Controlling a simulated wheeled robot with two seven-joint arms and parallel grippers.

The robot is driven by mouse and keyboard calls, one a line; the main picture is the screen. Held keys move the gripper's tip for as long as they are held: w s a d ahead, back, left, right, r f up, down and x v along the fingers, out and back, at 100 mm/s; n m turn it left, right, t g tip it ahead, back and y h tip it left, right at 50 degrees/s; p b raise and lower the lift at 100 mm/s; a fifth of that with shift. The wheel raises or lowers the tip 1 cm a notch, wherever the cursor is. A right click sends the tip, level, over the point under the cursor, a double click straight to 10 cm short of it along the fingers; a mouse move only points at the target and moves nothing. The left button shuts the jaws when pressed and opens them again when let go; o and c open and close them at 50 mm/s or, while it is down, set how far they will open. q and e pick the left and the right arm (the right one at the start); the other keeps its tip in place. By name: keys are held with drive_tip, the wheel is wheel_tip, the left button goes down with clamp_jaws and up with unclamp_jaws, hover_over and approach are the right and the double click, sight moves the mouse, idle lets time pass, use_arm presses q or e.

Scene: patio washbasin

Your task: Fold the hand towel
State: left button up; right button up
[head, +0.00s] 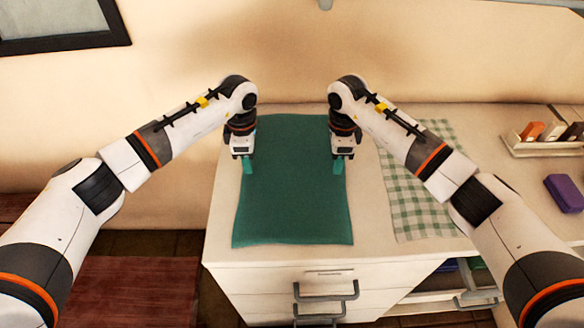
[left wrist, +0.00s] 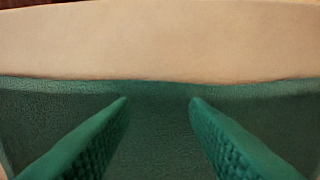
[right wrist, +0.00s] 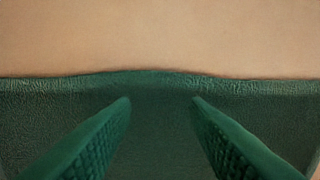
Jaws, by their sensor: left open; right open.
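A dark green hand towel (head: 292,205) lies spread flat on the white counter. Its near edge is close to the counter's front edge. My left gripper (head: 248,167) is open over the towel's left side, and my right gripper (head: 338,167) is open over its right side. In the left wrist view, the open green fingers (left wrist: 160,100) point at a towel edge (left wrist: 160,88) with pale surface beyond. The right wrist view shows the open fingers (right wrist: 160,100) at a slightly raised stretch of towel edge (right wrist: 150,80). Nothing is between either pair of fingers except towel surface below.
A green checked cloth (head: 415,205) lies to the right of the towel. Farther right are a purple block (head: 564,193) and a wooden tray (head: 530,149) with small items. Drawers with dark handles (head: 325,298) sit below the counter's front. The wall stands behind.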

use_arm(q)
drive_tip(key=shift+f, duration=0.75)
use_arm(e)
drive_tip(key=shift+f, duration=0.7)
use_arm(q)
drive_tip(key=shift+f, duration=0.2)
use_arm(e)
drive_tip(key=shift+f, duration=0.2)
use_arm(q)
clamp_jaws()
use_arm(e)
clamp_jaws()
use_arm(q)
drive_tip(key=shift+r, duration=0.1)
use_arm(e)
drive_tip(key=shift+r, duration=0.1)
